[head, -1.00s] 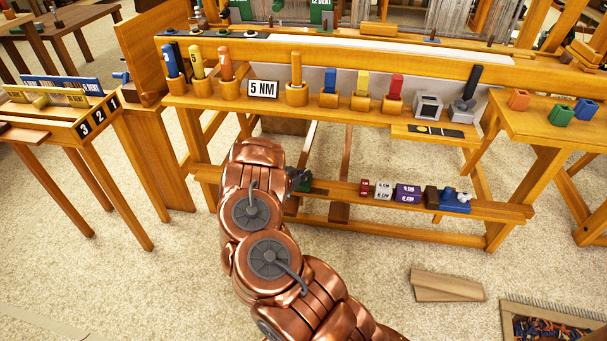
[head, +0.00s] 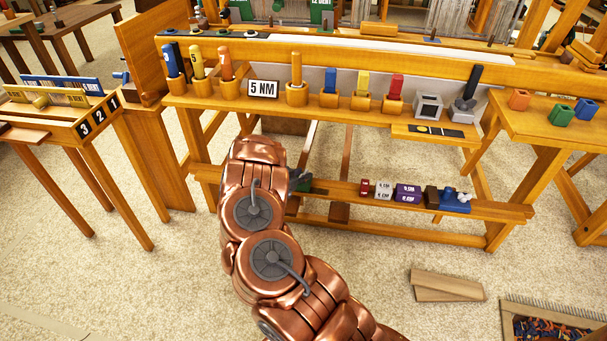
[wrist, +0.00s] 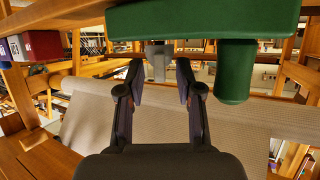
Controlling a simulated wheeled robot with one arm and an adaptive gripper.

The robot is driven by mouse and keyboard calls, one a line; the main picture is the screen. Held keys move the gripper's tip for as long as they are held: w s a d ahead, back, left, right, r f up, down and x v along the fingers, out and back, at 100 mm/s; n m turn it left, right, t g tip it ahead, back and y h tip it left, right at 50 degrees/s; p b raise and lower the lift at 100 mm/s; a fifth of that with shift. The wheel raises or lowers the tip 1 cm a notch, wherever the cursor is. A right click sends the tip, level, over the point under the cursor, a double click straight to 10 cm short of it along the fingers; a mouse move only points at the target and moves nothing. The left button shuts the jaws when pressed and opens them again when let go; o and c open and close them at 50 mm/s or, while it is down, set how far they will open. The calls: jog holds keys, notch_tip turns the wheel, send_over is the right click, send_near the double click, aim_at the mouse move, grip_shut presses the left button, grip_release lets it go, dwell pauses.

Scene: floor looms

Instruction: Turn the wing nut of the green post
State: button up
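The green post's block (wrist: 200,18) fills the top of the wrist view, with a green cylinder (wrist: 235,75) pointing down in the picture at its right. A small grey piece (wrist: 158,62), which looks like the wing nut, shows beneath the block. My gripper (wrist: 159,72) has its two dark fingers apart, one on each side of the grey piece, with narrow gaps showing. I cannot tell whether the fingertips touch it. In the head view a bit of the green block (head: 304,184) shows on the low shelf beside my arm; my gripper is hidden there.
On the low shelf (head: 340,190) stand a red block (head: 364,187), a purple block (head: 407,193) and a blue block (head: 455,203). The upper bench rail (head: 330,112) holds several coloured pegs above. A wooden piece (head: 447,285) lies on the carpet at the right.

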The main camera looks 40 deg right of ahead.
jog(key=v, duration=1)
jog(key=shift+a, duration=0.2)
jog(key=shift+r, duration=0.1)
